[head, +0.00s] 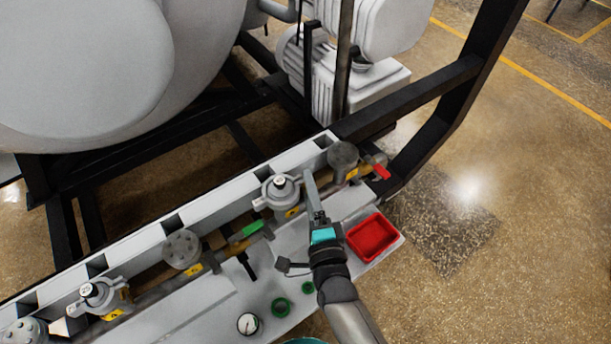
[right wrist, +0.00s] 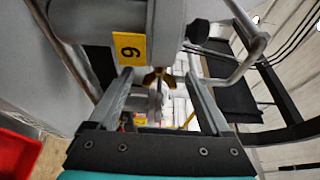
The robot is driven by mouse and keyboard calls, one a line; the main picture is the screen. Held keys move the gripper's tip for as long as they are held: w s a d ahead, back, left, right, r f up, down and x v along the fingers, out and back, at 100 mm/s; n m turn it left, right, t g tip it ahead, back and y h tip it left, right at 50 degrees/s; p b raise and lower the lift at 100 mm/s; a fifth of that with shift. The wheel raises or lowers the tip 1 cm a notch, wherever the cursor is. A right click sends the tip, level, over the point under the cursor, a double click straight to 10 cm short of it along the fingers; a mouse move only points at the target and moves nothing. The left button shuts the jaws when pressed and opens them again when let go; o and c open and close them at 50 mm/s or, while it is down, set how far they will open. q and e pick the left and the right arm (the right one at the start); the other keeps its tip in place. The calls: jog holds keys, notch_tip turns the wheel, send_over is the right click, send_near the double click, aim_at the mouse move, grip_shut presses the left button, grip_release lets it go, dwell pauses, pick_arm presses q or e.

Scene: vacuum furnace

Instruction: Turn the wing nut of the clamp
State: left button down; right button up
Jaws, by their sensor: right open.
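The clamp (head: 280,190) is a grey ring fitting on the pipe rail, near the middle of the head view. In the right wrist view its brass-coloured wing nut (right wrist: 158,78) shows straight ahead, below a grey body with a yellow number tag (right wrist: 130,48). My right gripper (head: 309,176) is at the right side of the clamp. In the right wrist view its two fingers (right wrist: 158,72) stand apart, one on each side of the wing nut, with gaps visible. I cannot tell how deep the nut sits between them. My left gripper is not in view.
A red tray (head: 372,237) sits on the grey bench to the right of my right arm. A red-handled valve (head: 381,172) and a green-handled valve (head: 246,230) are on the rail. Another clamp (head: 98,297) is at lower left. A black frame post (head: 440,105) rises behind.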

jog(key=shift+x, duration=1.9)
